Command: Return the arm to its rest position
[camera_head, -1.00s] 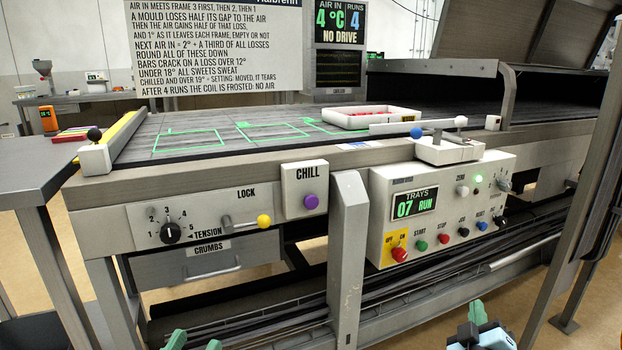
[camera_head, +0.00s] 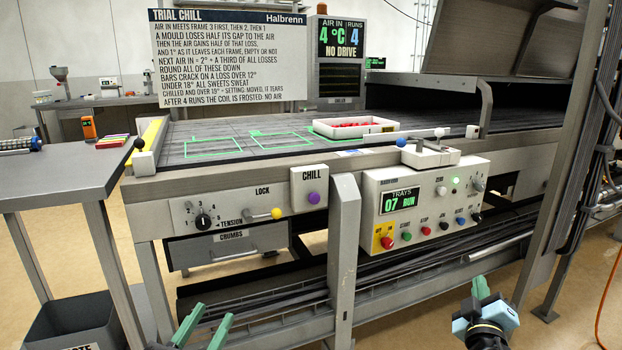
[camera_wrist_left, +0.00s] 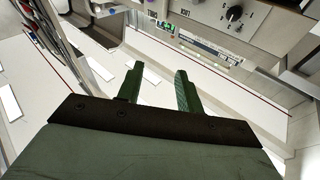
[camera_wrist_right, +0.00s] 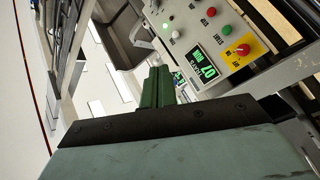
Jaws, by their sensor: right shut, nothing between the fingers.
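My left gripper (camera_head: 204,327) is at the bottom of the head view, in front of the machine's lower frame. Its two green fingers stand apart with nothing between them, as the left wrist view (camera_wrist_left: 160,88) also shows. My right gripper (camera_head: 481,288) is at the lower right of the head view, below the control box (camera_head: 425,205) and apart from it. In the right wrist view (camera_wrist_right: 158,86) its green fingers are together and empty. Neither gripper touches the machine.
The conveyor (camera_head: 230,140) carries a white tray with red pieces (camera_head: 352,126). A grey side table (camera_head: 70,165) stands at left, with a dark bin (camera_head: 75,325) below. A metal post (camera_head: 344,250) stands between my grippers. Open floor lies at lower right.

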